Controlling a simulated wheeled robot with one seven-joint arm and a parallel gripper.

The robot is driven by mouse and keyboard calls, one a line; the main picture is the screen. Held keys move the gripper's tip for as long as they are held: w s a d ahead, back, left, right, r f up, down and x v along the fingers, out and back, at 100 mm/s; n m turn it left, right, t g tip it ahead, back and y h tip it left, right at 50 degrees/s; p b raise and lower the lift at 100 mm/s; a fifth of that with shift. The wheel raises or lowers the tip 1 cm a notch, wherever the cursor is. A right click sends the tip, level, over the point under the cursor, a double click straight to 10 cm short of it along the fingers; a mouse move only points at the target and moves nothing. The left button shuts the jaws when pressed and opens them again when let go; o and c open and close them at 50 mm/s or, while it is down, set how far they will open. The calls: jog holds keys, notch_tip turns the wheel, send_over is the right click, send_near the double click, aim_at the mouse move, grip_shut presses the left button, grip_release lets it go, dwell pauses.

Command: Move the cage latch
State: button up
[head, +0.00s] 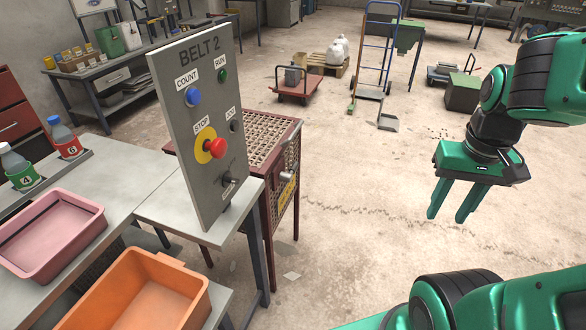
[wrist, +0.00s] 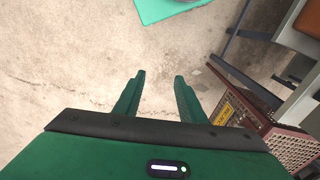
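The cage (head: 268,137) is a reddish-brown frame with mesh sides and top, standing behind the grey BELT 2 panel. A small pale fitting (head: 287,177) sticks out on its right side near a yellow label; it may be the latch, but it is too small to tell. In the wrist view the cage (wrist: 288,146) shows at the lower right, with the yellow label (wrist: 223,113) on it; no latch is clear there. My gripper (head: 446,219) is open and empty, over bare floor well right of the cage. Its two fingers (wrist: 159,77) stand apart in the wrist view.
The BELT 2 panel (head: 199,115) stands on a grey bench left of the cage and hides part of it. An orange bin (head: 140,295) and a pink bin (head: 50,232) are at left. Floor between cage and gripper is clear. A hand truck (head: 372,60) stands behind.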

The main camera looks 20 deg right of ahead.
aim_at(293, 165)
jog(key=w+d+f+n+t+h, duration=0.1)
jog(key=w+d+f+n+t, duration=0.2)
jog(key=w, duration=0.6)
jog(key=w+f+n+h, duration=0.1)
jog(key=w+f+n, duration=0.25)
jog(key=w, duration=0.55)
jog(key=w+a+f+n+t, duration=0.2)
jog(key=w+f+n+t, duration=0.15)
jog(key=w, duration=0.55)
jog(key=w+a+f+n+t, duration=0.3)
jog(key=w+f+n, duration=0.2)
jog(key=w, duration=0.3)
jog(key=w+a+f+n+t+y, duration=0.2)
jog(key=a+f+n+t, duration=0.15)
jog(key=a+n, duration=0.3)
jog(key=w+a+f+n+t+y, duration=0.2)
jog(key=a+f+n+t+y, duration=0.1)
jog(key=a+f+n, duration=0.4)
jog(key=shift+m, duration=0.65)
jog(key=x, duration=0.3)
jog(key=r+x, duration=0.1)
jog(key=x, duration=0.3)
jog(key=a+r+x, duration=0.1)
jog(key=x, duration=0.2)
jog(key=shift+w+a, duration=0.1)
jog(key=shift+w, duration=0.15)
jog(key=shift+c, duration=0.2)
grip_shut()
